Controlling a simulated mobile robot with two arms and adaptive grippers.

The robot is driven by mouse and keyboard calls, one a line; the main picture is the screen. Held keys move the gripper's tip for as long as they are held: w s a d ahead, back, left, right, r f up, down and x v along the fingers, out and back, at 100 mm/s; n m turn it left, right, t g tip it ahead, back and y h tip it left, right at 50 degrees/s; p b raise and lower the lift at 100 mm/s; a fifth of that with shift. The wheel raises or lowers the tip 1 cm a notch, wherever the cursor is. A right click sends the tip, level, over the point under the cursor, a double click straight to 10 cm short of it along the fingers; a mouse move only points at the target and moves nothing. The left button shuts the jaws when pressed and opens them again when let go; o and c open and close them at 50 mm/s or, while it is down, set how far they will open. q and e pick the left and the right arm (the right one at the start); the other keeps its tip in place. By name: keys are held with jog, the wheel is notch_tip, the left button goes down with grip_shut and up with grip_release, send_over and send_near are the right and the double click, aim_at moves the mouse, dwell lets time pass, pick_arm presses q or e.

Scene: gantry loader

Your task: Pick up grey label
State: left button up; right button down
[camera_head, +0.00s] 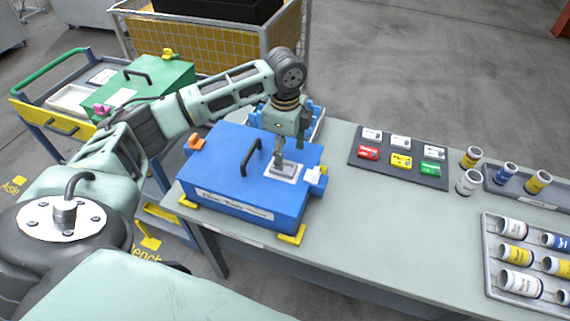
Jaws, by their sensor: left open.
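A light grey, flat rectangular piece (289,176), which looks like the grey label, lies on the lid of a blue box (228,160), right of the box's black handle. My left gripper (279,164) points down right over this piece, with its fingertips close to it or touching it; I cannot tell which. The left gripper is open, though its narrow fingers are seen nearly edge-on. The gripper hides part of the lid behind it. My right gripper is not in view.
The blue box stands on a grey bench (345,225), with an orange knob (195,142) and a white latch (316,176). A dark mat (398,160) with coloured cards lies to the right, beyond it several cans and a tray (490,262). A cart with a green box (143,88) stands left.

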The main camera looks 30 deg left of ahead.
aim_at(286, 167)
pick_arm(q)
notch_tip(286, 167, down, 4)
jog(key=shift+r+p, duration=0.1)
jog(key=shift+p, duration=0.7)
jog(key=shift+w+f, duration=0.1)
jog(key=shift+f, duration=0.6)
jog(key=c, duration=0.9)
jog(key=shift+c, duration=1.3)
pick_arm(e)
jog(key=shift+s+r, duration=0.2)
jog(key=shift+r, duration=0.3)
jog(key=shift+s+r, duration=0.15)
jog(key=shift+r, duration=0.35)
pick_arm(q)
jog(key=shift+r, duration=0.15)
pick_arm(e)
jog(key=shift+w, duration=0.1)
